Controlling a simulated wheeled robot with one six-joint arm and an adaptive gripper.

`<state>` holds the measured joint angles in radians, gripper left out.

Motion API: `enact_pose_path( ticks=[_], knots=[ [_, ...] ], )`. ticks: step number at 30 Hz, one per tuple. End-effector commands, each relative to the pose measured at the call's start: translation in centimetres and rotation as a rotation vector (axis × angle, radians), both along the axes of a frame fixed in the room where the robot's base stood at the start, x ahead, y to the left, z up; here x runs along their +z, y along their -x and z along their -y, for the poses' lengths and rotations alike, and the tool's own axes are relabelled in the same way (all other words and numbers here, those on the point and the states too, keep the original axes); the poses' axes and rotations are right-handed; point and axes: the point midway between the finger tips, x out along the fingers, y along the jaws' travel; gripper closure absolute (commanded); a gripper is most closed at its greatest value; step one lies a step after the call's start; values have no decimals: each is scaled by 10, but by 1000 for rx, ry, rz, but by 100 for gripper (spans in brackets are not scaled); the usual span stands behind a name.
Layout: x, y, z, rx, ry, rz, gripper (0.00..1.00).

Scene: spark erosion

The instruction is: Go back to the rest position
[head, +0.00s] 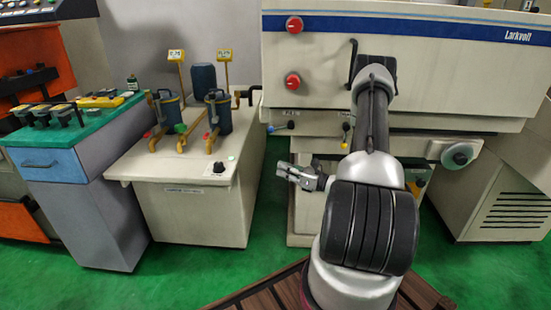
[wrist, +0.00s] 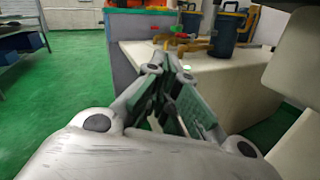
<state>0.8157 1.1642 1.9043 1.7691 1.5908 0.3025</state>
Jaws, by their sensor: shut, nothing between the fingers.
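My gripper (head: 290,169) is at the middle of the head view, left of my arm, pointing left. It is in front of the beige machine and to the right of the cream filter cabinet. In the wrist view my gripper (wrist: 163,64) has its fingertips together with nothing between them. Beyond the fingertips the wrist view shows the cream cabinet and the green floor.
The beige Larkvolt machine (head: 450,60) stands behind my arm. The cream cabinet (head: 190,205) carries two blue canisters and yellow pipes. A blue-grey workbench (head: 85,185) with a green top stands left. A wooden slatted platform (head: 260,293) lies in front. Green floor (head: 185,270) is clear at front left.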

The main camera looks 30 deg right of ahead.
Motion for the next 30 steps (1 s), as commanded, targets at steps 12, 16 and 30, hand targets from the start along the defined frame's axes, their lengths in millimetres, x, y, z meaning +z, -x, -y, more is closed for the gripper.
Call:
enact_pose_path(
  ticks=[12, 16, 30],
  knots=[
    [-13, 13, 6, 1, 1, 1, 100],
    [-13, 13, 6, 1, 1, 1, 100],
    [-37, 48, -23, 145, 94, -59, 100]
  ],
)
